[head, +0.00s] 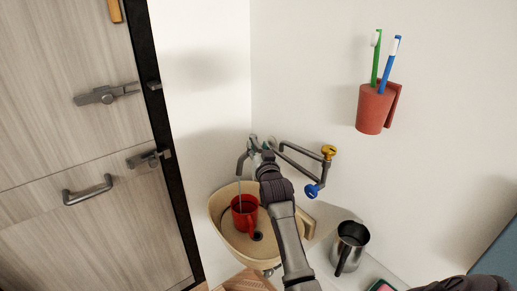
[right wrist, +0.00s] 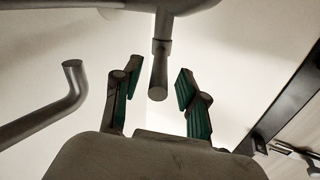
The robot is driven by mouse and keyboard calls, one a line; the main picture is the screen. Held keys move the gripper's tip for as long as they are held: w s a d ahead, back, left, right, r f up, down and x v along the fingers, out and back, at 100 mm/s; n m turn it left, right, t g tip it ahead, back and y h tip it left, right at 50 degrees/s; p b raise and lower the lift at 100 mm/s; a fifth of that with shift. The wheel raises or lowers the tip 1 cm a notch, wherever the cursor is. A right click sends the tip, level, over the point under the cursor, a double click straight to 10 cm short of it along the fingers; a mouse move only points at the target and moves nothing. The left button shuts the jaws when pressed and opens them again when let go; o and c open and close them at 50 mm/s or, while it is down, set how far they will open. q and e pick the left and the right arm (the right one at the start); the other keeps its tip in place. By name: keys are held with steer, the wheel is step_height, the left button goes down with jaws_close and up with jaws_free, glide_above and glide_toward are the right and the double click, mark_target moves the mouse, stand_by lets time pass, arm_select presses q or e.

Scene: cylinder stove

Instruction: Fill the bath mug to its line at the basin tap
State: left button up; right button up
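The red bath mug (head: 243,214) stands in the beige basin (head: 222,222), under the grey tap spout (head: 241,162). A thin pale streak, apparently water, runs from the spout down to the mug. The fill line and water level cannot be made out. My right gripper (head: 262,145) is up at the tap, beside the spout. In the right wrist view my right gripper (right wrist: 157,88) is open, with the tap's hanging lever (right wrist: 158,75) beyond or between its fingers, with gaps on both sides. The spout (right wrist: 62,100) shows at left there. My left gripper is out of view.
A steel jug (head: 350,246) stands on the ledge right of the basin. Pipes with a yellow knob (head: 329,152) and a blue knob (head: 312,191) are right of the tap. A red toothbrush cup (head: 374,108) hangs on the wall. A wooden door (head: 80,150) is at left.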

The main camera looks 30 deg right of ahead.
steer(key=shift+f, duration=0.1)
steer(key=shift+s, duration=0.1)
steer(key=v, duration=1.2)
